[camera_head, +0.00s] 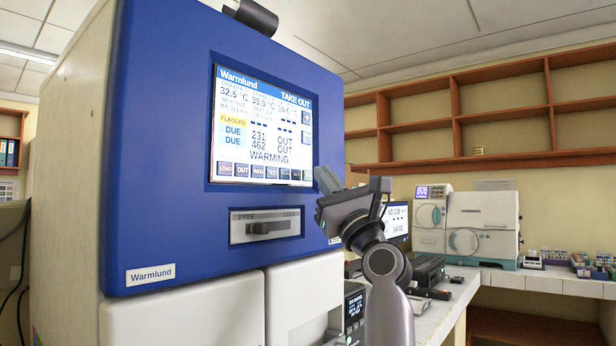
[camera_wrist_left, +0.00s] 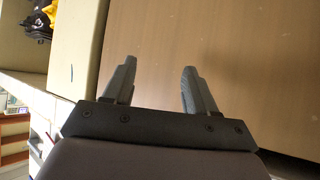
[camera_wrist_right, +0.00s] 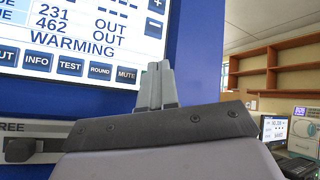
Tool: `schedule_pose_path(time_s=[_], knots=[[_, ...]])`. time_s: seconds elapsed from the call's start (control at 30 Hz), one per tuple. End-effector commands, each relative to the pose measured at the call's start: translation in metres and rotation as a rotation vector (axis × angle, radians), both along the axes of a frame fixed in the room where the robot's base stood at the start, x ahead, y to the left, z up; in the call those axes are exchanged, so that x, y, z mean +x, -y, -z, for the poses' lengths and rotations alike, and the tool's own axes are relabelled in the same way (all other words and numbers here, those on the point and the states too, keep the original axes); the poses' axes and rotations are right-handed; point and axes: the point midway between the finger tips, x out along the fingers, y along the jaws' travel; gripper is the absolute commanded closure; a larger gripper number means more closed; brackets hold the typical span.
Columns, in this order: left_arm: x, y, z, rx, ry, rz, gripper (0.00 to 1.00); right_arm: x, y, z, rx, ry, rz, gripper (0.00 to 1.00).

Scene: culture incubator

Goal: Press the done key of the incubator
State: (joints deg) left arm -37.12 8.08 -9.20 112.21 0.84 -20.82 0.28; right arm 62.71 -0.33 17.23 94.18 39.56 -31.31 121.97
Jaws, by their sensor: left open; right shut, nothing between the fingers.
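The incubator (camera_head: 180,256) is a tall blue and white cabinet marked Warmlund, filling the left of the head view. Its lit screen (camera_head: 265,130) reads TAKE OUT, 32.5 °C, FLAGGED, DUE 231 OUT, DUE 462 OUT and WARMING. In the right wrist view, the bottom keys on the screen (camera_wrist_right: 88,40) read INFO, TEST, ROUND and MUTE, with OUT cut off. No key labelled done is legible. I cannot tell any contact. My left gripper (camera_wrist_left: 157,68) is open and empty.
Below the screen is a FREE/LOCK slider (camera_head: 270,228). A bench (camera_head: 440,312) at right holds a white analyser (camera_head: 482,222), a second screen (camera_head: 396,219) and small racks. Wooden shelves (camera_head: 500,120) hang behind. A brown panel (camera_wrist_left: 220,50) lies before my left gripper.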

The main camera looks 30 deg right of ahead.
Motion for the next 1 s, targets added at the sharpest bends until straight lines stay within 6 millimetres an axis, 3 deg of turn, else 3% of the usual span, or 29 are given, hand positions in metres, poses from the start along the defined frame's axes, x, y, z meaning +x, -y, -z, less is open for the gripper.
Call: schedule_pose_path(time_s=[1.0], knots=[[-0.0005,0.0006,-0.0047,-0.001,-0.001,0.002,0.43,0.0088,-0.0037,0.0,0.0,0.0,0.0,1.0]])
